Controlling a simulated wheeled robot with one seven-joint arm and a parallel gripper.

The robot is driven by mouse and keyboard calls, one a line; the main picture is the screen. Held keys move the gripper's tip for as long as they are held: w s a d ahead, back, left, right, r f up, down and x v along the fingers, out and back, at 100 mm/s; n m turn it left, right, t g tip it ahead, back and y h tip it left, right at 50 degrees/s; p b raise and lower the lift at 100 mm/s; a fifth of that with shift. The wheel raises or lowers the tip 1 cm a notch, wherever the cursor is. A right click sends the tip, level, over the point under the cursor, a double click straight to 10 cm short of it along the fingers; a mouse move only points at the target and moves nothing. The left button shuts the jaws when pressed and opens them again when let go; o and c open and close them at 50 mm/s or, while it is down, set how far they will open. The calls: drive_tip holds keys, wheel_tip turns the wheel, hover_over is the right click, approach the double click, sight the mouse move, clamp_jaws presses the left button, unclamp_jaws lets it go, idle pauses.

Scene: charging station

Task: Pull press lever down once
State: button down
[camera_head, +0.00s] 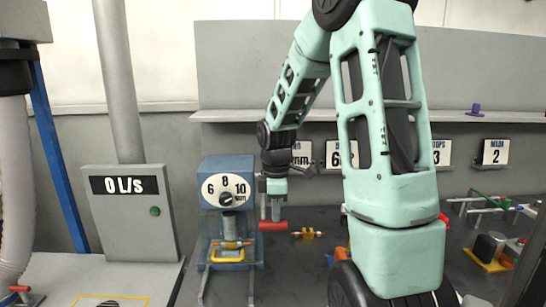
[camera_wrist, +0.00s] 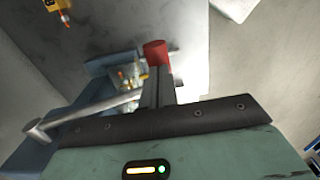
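The press (camera_head: 229,215) is a blue machine with a round white dial, left of centre in the head view; its blue body also shows at the left in the wrist view (camera_wrist: 100,95). Its lever ends in a red handle (camera_head: 272,225), low at the press's right side; the handle is just beyond my fingertips in the wrist view (camera_wrist: 156,52). A pale grey rod (camera_wrist: 90,112) runs from the left toward my fingers. My gripper (camera_head: 271,214) points down over the handle. Its dark fingers look shut together (camera_wrist: 158,85). Whether they touch the handle is unclear.
A grey box reading "0 L/s" (camera_head: 130,212) stands left of the press. A yellow-orange part (camera_head: 307,233) lies on the dark bench to the right. Coloured parts and a yellow-framed fixture (camera_head: 488,252) sit at the far right. A shelf edge (camera_head: 460,116) runs behind.

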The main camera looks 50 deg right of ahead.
drive_tip(key=shift+s+a+r+p, duration=0.1)
drive_tip(key=shift+r+p, duration=0.5)
drive_tip(key=shift+r, duration=0.05)
drive_tip(key=shift+s+a+r+p, duration=0.1)
drive_tip(key=shift+r+p, duration=0.5)
drive_tip(key=shift+s+r+p, duration=0.1)
drive_tip(key=shift+r+p, duration=1.15)
wheel_tip(320, 180, up, 12)
drive_tip(key=w+d+p, duration=0.2)
drive_tip(key=p, duration=1)
drive_tip(key=shift+w+d+p, duration=0.3)
drive_tip(key=shift+d, duration=0.1)
wheel_tip(320, 180, up, 6)
drive_tip(key=p, duration=0.5)
